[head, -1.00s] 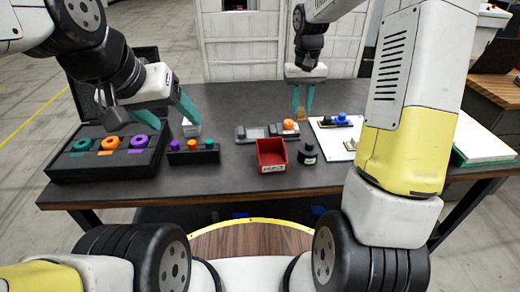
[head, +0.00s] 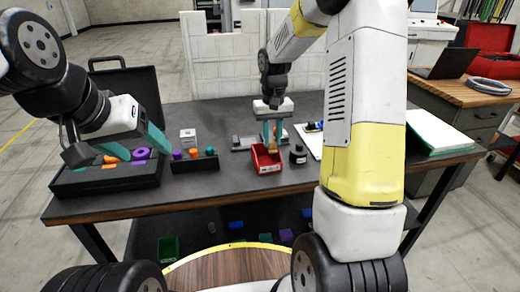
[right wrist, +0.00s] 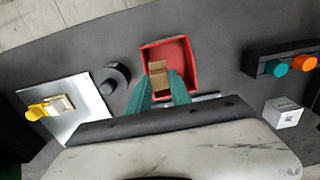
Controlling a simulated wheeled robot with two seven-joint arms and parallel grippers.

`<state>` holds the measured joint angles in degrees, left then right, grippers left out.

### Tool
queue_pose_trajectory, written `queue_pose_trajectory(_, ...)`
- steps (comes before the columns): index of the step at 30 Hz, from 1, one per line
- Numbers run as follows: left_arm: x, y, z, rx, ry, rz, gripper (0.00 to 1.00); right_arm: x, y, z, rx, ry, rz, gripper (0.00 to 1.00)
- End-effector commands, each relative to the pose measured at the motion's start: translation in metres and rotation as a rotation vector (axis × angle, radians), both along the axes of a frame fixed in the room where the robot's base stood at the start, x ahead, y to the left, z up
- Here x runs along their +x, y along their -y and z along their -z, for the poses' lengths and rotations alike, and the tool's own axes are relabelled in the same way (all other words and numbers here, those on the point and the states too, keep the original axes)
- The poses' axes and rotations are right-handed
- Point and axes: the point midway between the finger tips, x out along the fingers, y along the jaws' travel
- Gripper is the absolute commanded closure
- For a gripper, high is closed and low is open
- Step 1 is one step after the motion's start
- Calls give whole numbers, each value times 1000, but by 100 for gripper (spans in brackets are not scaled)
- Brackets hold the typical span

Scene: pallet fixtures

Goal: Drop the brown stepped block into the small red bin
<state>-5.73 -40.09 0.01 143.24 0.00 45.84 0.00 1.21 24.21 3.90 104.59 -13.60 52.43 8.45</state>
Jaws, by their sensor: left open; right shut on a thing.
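The small red bin (head: 266,167) stands on the dark table near its front edge, with a white label on its front. My right gripper (head: 272,146) is over the bin, pointing down, shut on the brown stepped block (right wrist: 157,68). In the right wrist view, the block is between the teal fingertips (right wrist: 160,88), within the outline of the red bin (right wrist: 186,62). How far the block is above the bin floor is hard to tell. My left gripper (head: 140,146) is open and empty near the black case at the left.
A white board (right wrist: 75,115) lies beyond the bottle.

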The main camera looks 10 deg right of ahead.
Motion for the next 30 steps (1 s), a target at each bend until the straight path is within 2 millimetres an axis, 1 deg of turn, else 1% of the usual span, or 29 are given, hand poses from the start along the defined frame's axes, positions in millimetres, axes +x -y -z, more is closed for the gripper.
queue_pose_trajectory(4,0,0,0,0,0,0,32,0,0,6,0,0,0,100)
queue_pose_trajectory(11,0,0,0,0,0,0,32,0,0,6,0,0,0,100)
queue_pose_trajectory(12,0,0,0,0,0,0,32,0,0,6,0,0,0,72)
queue_pose_trajectory(14,0,0,0,0,0,0,32,0,0,6,0,0,0,60)
queue_pose_trajectory(15,0,0,0,0,0,0,32,0,0,6,0,0,0,52)
queue_pose_trajectory(16,0,0,0,0,0,0,32,0,0,6,0,0,0,50)
queue_pose_trajectory(25,0,0,0,0,0,0,32,0,0,5,0,1,0,50)
queue_pose_trajectory(28,0,0,0,0,0,0,32,1,0,-4,0,3,0,50)
queue_pose_trajectory(30,0,0,0,0,0,0,32,1,0,-14,0,4,0,50)
